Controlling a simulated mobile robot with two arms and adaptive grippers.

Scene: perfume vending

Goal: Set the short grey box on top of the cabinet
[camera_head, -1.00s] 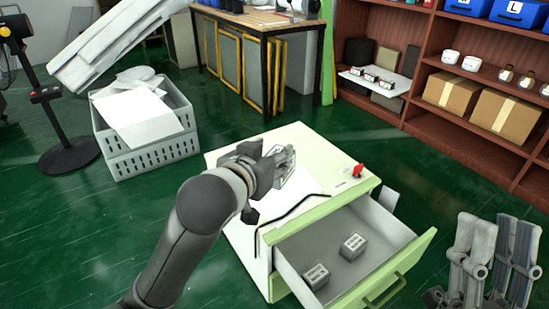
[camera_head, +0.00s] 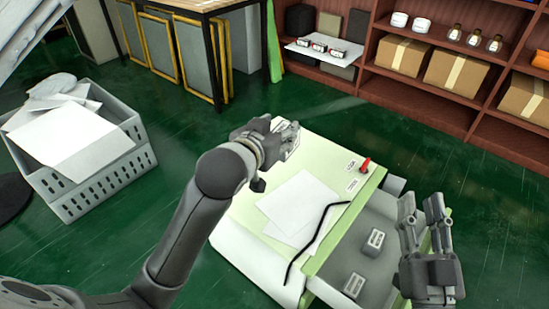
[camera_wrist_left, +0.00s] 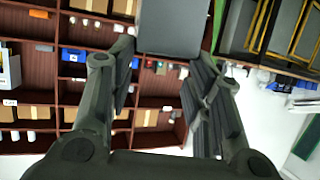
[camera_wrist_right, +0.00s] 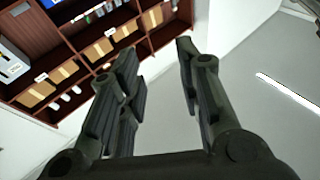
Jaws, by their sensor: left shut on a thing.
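The cabinet (camera_head: 335,155) has a pale green top with white paper and a black cable on it. Its drawer (camera_head: 372,205) is open at the lower right and holds two small grey boxes, one farther back (camera_head: 374,241) and one nearer (camera_head: 353,285). My left gripper (camera_head: 281,130) is at the far left corner of the cabinet top, shut on a grey box (camera_wrist_left: 172,25), partly visible in the head view (camera_head: 291,140). I cannot tell whether this box touches the top. My right gripper (camera_head: 423,207) is open and empty, in front of the drawer in the picture.
A red switch (camera_head: 366,165) stands up on the cabinet's right edge. A grey crate (camera_head: 105,180) with papers is on the floor at left. Shelves (camera_head: 450,100) and a workbench (camera_head: 205,8) stand behind, with clear green floor between.

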